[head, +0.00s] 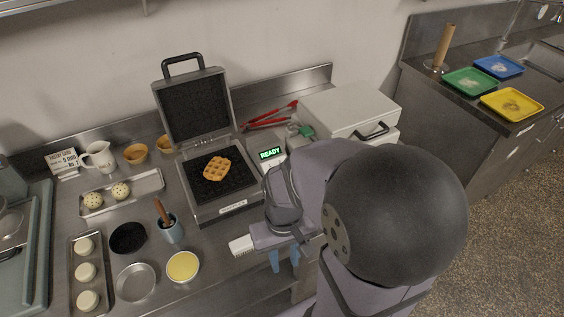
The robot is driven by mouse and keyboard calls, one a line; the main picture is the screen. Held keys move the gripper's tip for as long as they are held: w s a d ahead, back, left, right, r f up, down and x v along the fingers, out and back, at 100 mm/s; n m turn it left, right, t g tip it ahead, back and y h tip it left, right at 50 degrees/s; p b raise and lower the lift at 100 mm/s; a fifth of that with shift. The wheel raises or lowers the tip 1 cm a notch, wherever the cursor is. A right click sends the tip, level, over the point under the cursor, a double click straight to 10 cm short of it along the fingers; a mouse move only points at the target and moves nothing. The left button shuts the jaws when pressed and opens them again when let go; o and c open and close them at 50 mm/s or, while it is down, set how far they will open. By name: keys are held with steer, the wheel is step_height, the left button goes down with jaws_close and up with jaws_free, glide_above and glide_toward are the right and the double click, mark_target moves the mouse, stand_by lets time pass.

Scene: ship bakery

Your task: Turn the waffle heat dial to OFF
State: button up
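The waffle iron (208,186) stands on the counter with its lid raised. A golden waffle (217,168) lies on its lower plate. I cannot make out the heat dial; my arm covers the area right of the iron and part of the counter front. A small display (270,154) right of the iron reads READY in green. My gripper (285,260) is at the counter's front edge, right of and in front of the iron. Its two blue fingers point down with a gap between them, and I see nothing held. What lies behind them is hidden.
Red tongs (270,116) and a white lidded box (350,108) are behind my arm. A yellow-filled bowl (183,266), a blue cup (171,231) and a tray (95,234) with pale rounds stand left. Coloured trays (512,104) are on the right counter.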

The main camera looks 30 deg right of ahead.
steer(key=d+r+m+g+y+p, duration=0.1)
steer(key=d+r+m+y+p, duration=0.1)
steer(key=d+r+m+p, duration=0.45)
steer(key=w+d+r+m+t+p, duration=0.1)
steer(key=w+m+t, duration=0.1)
steer(key=w+m, duration=0.4)
steer(key=w+d+r+m+t+p, duration=0.1)
steer(key=w+m, duration=0.5)
steer(key=m, duration=1)
steer(key=w+d+m+t+h+p, duration=0.1)
steer(key=w+d+m+t, duration=0.2)
steer(key=w+m, duration=0.4)
steer(key=m+t, duration=0.1)
steer(key=m, duration=0.4)
steer(key=shift+r, duration=0.4)
steer(key=shift+w+d+f, duration=0.1)
steer(key=shift+w, duration=0.05)
steer(key=shift+b+x, duration=0.95)
steer(key=shift+x, duration=2.6)
